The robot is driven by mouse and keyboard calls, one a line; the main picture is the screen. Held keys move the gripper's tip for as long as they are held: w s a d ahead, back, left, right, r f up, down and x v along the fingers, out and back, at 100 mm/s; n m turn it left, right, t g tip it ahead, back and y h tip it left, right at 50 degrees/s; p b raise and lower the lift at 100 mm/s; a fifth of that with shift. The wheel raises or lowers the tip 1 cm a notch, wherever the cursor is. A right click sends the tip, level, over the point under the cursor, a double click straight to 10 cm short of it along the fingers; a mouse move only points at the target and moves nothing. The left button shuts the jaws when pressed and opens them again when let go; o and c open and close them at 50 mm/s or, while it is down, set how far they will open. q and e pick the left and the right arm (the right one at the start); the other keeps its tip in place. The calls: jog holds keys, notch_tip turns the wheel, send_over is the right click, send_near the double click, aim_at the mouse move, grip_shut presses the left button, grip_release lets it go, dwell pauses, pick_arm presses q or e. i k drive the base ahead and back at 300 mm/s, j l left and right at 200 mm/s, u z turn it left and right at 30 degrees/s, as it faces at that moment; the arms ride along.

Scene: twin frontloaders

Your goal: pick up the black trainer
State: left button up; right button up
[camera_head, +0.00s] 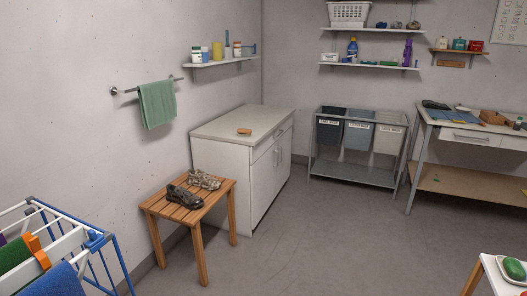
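A black trainer (184,197) lies on a slatted wooden stool (211,205) against the left wall. A second shoe (205,180), mottled grey-brown, lies just behind it on the same stool; the two sit close together, and I cannot tell whether they touch. Neither of my grippers shows in the head view.
A white cabinet (225,163) with a brush on top stands right behind the stool. A drying rack (75,246) with cloths fills the lower left. A table (488,271) shows at the lower right. The floor (317,232) right of the stool is clear.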

aim_at(179, 195)
jog(key=i+l+u, duration=0.3)
jog(key=i, duration=0.3)
jog(key=i+l+u, duration=0.3)
jog(key=i, duration=0.25)
jog(key=l, duration=0.1)
